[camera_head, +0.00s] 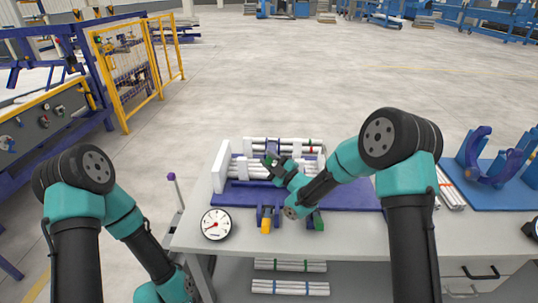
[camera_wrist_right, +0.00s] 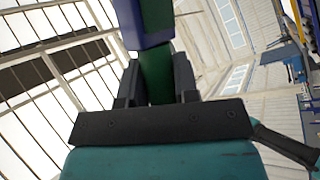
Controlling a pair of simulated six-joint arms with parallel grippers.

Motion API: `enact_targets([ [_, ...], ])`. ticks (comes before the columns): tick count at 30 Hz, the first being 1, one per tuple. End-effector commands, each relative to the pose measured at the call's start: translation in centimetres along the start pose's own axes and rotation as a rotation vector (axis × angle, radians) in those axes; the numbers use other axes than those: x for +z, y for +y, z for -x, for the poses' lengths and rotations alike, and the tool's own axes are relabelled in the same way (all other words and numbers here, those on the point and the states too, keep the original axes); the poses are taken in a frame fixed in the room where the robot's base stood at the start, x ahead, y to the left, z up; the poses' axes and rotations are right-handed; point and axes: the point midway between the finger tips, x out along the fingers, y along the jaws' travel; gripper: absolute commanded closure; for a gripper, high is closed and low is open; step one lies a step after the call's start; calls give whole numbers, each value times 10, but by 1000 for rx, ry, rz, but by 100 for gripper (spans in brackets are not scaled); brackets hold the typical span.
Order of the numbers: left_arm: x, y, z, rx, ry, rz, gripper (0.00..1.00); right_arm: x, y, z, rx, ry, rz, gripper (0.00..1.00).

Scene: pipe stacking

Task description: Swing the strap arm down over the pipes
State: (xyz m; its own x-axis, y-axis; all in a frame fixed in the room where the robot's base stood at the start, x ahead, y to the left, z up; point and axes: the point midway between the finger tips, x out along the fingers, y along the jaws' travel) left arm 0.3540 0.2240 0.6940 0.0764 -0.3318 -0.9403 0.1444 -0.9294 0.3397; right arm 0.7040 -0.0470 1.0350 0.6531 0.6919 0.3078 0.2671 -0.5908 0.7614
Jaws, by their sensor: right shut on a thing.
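A bundle of white pipes (camera_head: 255,170) lies across the blue base (camera_head: 345,197) on the table, between white end plates. My right gripper (camera_head: 270,160) is over these pipes in the head view. In the right wrist view, my right gripper (camera_wrist_right: 157,85) is shut on the green grip (camera_wrist_right: 154,75) of the strap arm, with its purple-blue part (camera_wrist_right: 145,40) running up from the grip. In the head view, the held part is small and mostly hidden by the gripper. My left arm hangs down at the left, its gripper out of view.
A round dial gauge (camera_head: 216,224) lies at the table's front left. A yellow-orange handle (camera_head: 265,226) and a green part (camera_head: 318,220) stand at the front of the base. A blue fixture (camera_head: 490,160) is at the right. More pipes (camera_head: 290,287) lie on the shelf below.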

Motion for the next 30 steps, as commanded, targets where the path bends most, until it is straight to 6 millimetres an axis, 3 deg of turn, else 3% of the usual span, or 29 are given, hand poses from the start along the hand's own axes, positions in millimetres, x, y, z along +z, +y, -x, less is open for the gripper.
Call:
enact_targets([
  [3, 0, 0, 0, 0, 0, 0, 57, 0, 0, 0, -2, -2, -2, 100],
  [4, 0, 0, 0, 0, 0, 0, 57, 0, 0, 0, -2, -2, -2, 70],
  [12, 0, 0, 0, 0, 0, 0, 57, 0, 0, 0, -1, -1, -2, 46],
  [23, 0, 0, 0, 0, 0, 0, 57, 0, 1, 5, -1, -2, -2, 46],
  [30, 0, 0, 0, 0, 0, 0, 57, 0, 1, 35, 0, -4, -2, 46],
])
